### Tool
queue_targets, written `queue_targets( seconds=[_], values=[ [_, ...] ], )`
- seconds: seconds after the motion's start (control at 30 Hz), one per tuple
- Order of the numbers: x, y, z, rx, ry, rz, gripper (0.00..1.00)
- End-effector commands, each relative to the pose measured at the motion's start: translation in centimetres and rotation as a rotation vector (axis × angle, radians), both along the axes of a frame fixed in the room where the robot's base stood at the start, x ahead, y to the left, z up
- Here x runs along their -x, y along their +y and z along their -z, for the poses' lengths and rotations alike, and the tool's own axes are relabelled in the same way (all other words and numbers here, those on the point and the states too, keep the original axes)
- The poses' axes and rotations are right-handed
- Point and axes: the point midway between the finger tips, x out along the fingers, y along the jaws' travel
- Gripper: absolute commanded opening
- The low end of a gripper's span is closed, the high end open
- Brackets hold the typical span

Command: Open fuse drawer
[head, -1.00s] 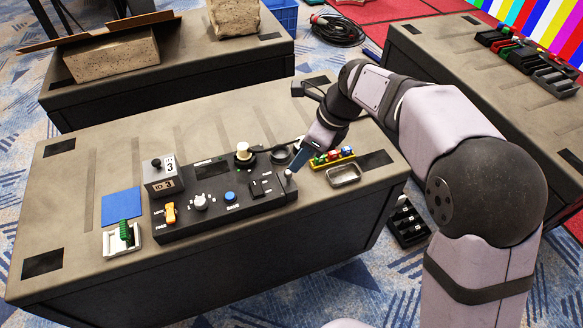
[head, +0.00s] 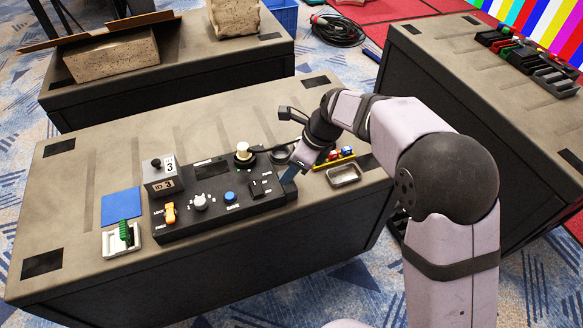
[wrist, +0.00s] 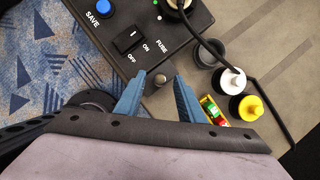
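The black control panel (head: 215,214) lies on the near table. Its right end, by the FUSE label, also shows in the wrist view (wrist: 185,52). A small round metal knob (wrist: 161,76) is at that end. My gripper (head: 287,178) is at the panel's right end. In the wrist view my gripper (wrist: 160,78) is open, its blue fingers on either side of the knob. I cannot tell whether either finger touches it. In the head view the fingers hide the knob.
A metal tray (head: 344,175) and a yellow rack (head: 338,161) stand right of my gripper. A black cable (wrist: 240,65) runs past.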

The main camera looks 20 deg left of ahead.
Motion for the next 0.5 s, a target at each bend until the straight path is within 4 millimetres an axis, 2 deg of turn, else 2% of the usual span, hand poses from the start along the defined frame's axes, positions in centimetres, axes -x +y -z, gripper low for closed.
queue_targets(
  seconds=[0.13,0.27,0.3,0.5],
  values=[
    [0.01,0.01,0.0,0.0,0.0,0.0,0.35],
    [0.01,0.01,-0.01,0.0,0.0,0.0,0.04],
    [0.01,0.01,-0.01,0.0,0.0,0.0,0.0],
    [-0.3,-0.31,-0.17,0.001,0.001,0.001,0.0]
  ],
)
